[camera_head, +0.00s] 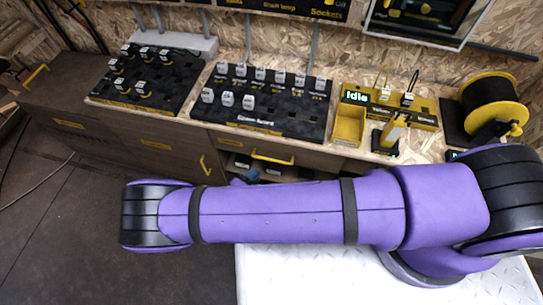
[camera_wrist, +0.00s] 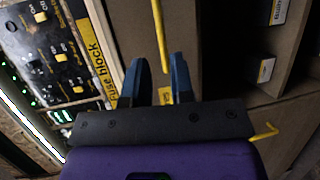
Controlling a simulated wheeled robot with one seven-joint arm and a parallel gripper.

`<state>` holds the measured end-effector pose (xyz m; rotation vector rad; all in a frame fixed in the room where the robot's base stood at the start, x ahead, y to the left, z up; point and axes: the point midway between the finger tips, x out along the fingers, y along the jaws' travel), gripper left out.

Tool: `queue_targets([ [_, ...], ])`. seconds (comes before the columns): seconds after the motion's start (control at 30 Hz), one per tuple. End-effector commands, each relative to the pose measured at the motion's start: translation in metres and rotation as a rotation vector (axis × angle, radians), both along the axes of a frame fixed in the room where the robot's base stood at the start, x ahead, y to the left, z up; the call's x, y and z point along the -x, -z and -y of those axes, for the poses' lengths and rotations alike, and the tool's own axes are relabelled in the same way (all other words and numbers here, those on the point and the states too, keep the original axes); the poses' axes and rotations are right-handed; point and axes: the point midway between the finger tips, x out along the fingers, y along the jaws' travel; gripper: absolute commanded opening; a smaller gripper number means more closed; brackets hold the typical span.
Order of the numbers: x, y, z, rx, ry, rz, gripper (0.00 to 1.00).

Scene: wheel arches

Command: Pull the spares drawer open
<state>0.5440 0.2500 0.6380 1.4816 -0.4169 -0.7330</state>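A drawer front (camera_wrist: 182,30) with a long yellow bar handle (camera_wrist: 160,35) is ahead of my gripper in the wrist view. In the head view the same yellow handle (camera_head: 272,158) seems to be the one under the bench's front edge. I cannot read the word spares on its small yellow label (camera_wrist: 165,95). My gripper (camera_wrist: 156,62) is open, its two blue fingers apart and empty. The near end of the handle lies in line with the gap between them; I cannot tell whether it reaches between the fingertips. In the head view my arm hides most of my gripper.
Below the drawer is an open shelf with small labelled boxes (camera_wrist: 266,70). Another yellow handle (camera_head: 205,165) is on the front to its left. A panel marked fuse block (camera_wrist: 55,50) lies close beside my gripper. A white surface (camera_head: 330,275) is in front of the bench.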

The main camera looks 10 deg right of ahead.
Motion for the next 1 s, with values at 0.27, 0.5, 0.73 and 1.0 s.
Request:
queue_targets([
  [0.27,-0.030,0.007,0.028,0.001,0.004,0.000,0.22],
  [0.5,-0.059,0.014,0.055,0.000,0.004,-0.001,0.22],
  [0.73,-0.073,0.018,0.067,-0.001,0.002,-0.002,0.22],
  [1.0,-0.075,0.018,0.069,-0.001,0.002,-0.002,0.22],
])
